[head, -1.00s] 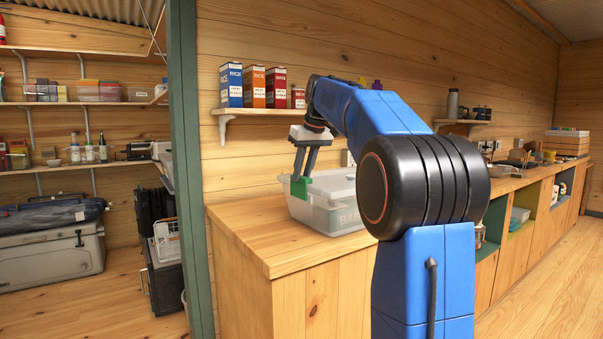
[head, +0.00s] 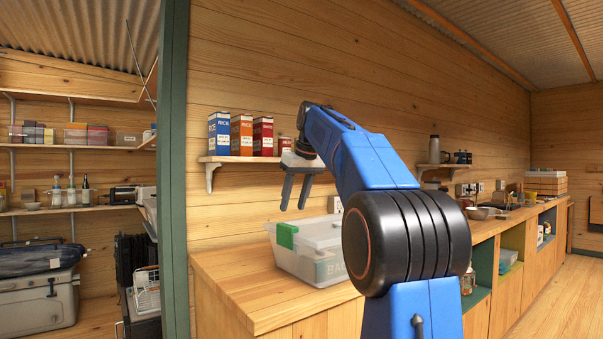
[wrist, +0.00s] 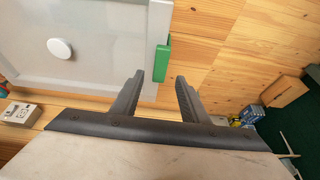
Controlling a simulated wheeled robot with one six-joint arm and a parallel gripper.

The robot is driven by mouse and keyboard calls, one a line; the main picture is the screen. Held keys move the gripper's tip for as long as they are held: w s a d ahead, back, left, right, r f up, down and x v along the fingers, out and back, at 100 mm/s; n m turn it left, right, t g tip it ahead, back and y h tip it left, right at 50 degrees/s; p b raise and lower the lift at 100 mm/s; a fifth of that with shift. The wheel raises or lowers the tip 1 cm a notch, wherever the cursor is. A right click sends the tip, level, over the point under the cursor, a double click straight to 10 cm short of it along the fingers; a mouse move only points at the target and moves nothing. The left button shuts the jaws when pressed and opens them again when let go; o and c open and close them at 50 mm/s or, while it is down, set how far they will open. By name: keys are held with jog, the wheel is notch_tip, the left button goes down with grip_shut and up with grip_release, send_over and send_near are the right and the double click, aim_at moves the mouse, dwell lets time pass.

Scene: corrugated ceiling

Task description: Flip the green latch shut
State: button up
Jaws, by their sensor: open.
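The green latch (head: 287,235) is on the near left side of a clear storage box (head: 320,268) with a whitish lid. It appears to lie over the rim and down against the box wall; I cannot tell whether it is fully clipped. In the wrist view the latch (wrist: 162,62) sits at the lid's right edge, and the lid (wrist: 90,45) looks flat on the box. My gripper (head: 293,208) points down above the latch, apart from it. In the wrist view my gripper (wrist: 160,88) is open and empty, with the latch just beyond the gap between its fingers.
The box stands on a wooden counter (head: 225,290) with bare wood at its left. A wall shelf (head: 245,159) with several cartons is behind my gripper. A green post (head: 174,180) stands left of the counter.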

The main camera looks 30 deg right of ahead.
jog(key=v, duration=1)
jog(key=shift+s+r, duration=0.2)
jog(key=shift+r, duration=0.05)
jog(key=s+a+f, duration=1.2)
jog(key=a+f, duration=0.1)
jog(key=f, duration=0.3)
jog(key=s+a+f, duration=0.2)
jog(key=s+f, duration=0.5)
jog(key=f, duration=0.4)
jog(key=s+a+f, duration=0.3)
jog(key=s+f, duration=0.3)
jog(key=f, duration=0.5)
jog(key=s+a+f, duration=0.2)
jog(key=s+f, duration=0.5)
jog(key=f, duration=0.4)
jog(key=shift+s+a, duration=0.3)
jog(key=shift+a, duration=0.05)
jog(key=shift+c, duration=1.2)
jog(key=shift+d+r, duration=0.1)
